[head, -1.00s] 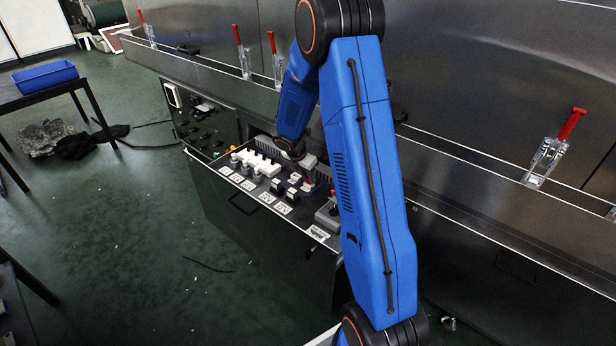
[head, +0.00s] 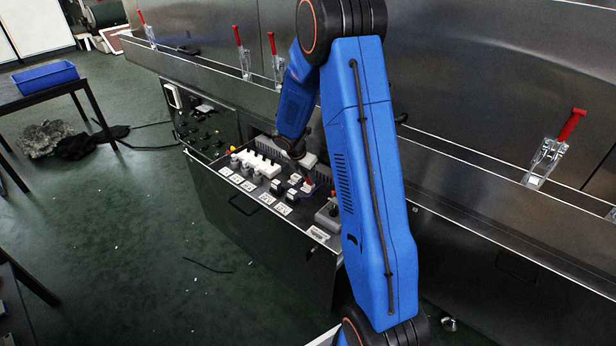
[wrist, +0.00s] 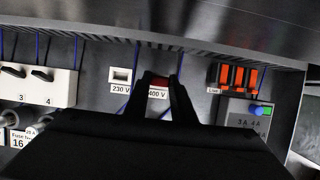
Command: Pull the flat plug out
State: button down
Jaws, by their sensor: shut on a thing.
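In the wrist view my gripper (wrist: 159,82) reaches over the panel with its black fingers close together. They are shut on a small red piece (wrist: 158,84), which I take to be the flat plug. It is just above the "400 V" label, and the fingers hide most of it. I cannot tell how far it sits in its socket. To its left is an open white socket (wrist: 121,75) marked "230 V". In the head view my arm reaches down into the equipment drawer (head: 272,222), and my fingertips are too small to make out.
Orange-red switches (wrist: 238,76) and a grey box (wrist: 245,115) with blue and green parts stand right of the gripper. A white switch block (wrist: 40,86) is to the left. A slotted duct (wrist: 90,30) runs behind. Red-handled clamps (head: 548,150) line the steel housing.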

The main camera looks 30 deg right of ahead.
jog(key=shift+r, duration=0.4)
dwell(0.6)
jog(key=shift+r, duration=0.55)
jog(key=shift+r, duration=2.45)
